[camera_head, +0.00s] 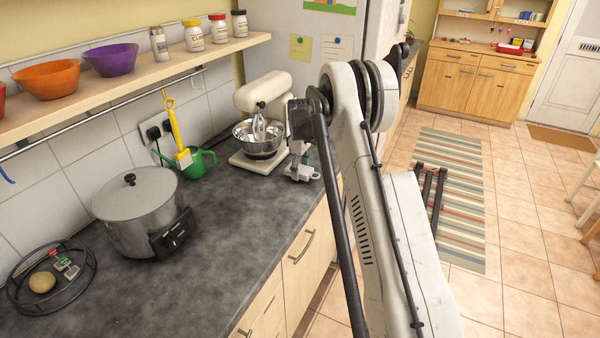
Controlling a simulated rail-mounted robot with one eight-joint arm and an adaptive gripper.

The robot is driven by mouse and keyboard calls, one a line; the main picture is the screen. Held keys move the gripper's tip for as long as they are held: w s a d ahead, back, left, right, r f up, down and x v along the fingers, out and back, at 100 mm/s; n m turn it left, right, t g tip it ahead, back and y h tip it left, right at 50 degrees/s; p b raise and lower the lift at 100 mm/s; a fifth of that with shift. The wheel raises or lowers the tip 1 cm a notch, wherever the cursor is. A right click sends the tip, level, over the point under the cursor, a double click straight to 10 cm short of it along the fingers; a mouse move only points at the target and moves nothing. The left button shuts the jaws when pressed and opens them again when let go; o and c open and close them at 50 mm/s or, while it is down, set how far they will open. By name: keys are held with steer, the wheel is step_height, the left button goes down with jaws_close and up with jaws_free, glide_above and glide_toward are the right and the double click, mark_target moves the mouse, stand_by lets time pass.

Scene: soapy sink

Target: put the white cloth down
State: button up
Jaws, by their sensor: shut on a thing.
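My gripper (301,170) hangs from the end of my arm, low over the dark worktop (225,215), just right of the stand mixer. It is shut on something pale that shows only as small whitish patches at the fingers. I take this to be the white cloth, but its shape and edges cannot be made out at this size. I cannot tell whether it touches the worktop. My arm hides the area to the right of the gripper.
A cream stand mixer (262,100) with a steel bowl stands close left of the gripper. A green watering can (200,162), a large lidded pot (138,208) and a black wire stand (50,308) lie further left. Bare worktop lies between pot and gripper. A shelf (150,68) runs above.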

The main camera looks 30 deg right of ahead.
steer(key=shift+f, duration=0.85)
steer(key=shift+f+b, duration=0.3)
steer(key=shift+b, duration=0.05)
steer(key=shift+f, duration=0.15)
steer(key=o, duration=1)
steer(key=shift+s, duration=0.1)
steer(key=shift+c, duration=0.2)
steer(key=o, duration=0.3)
steer(key=shift+f, duration=0.1)
steer(key=shift+o, duration=0.2)
steer(key=shift+r, duration=0.2)
